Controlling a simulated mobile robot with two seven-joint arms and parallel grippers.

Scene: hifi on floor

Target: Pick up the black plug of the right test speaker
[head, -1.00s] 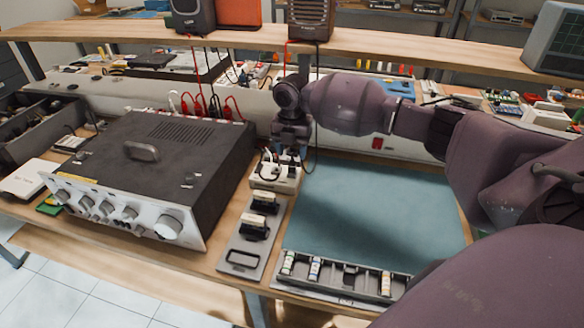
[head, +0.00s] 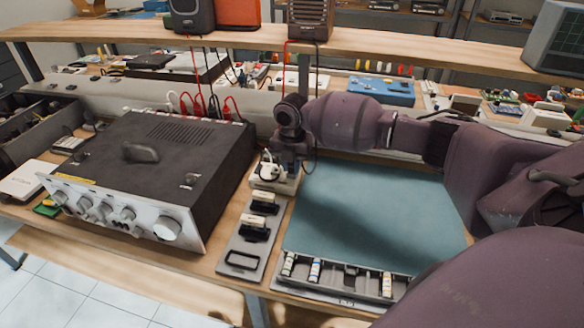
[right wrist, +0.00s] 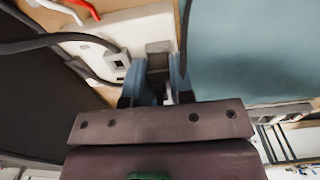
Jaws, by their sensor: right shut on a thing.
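My right gripper (head: 288,172) is low over the white socket block (head: 264,184) beside the amplifier. In the right wrist view its two blue fingers (right wrist: 161,78) are closed on a dark block, the black plug (right wrist: 158,62), which is mostly hidden between them. I cannot tell whether the plug is seated in or clear of the white block (right wrist: 98,44). In the head view the gripper hides the plug. The right test speaker (head: 311,18) is the brown one on the shelf. My left gripper is not in view.
A black amplifier (head: 160,150) stands left of the socket block. A grey holder (head: 240,262) with black-and-white pieces lies in front of it. A clear teal mat (head: 370,215) lies to the right, with a small parts tray (head: 335,283) at its front edge. A wooden shelf (head: 400,42) runs above.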

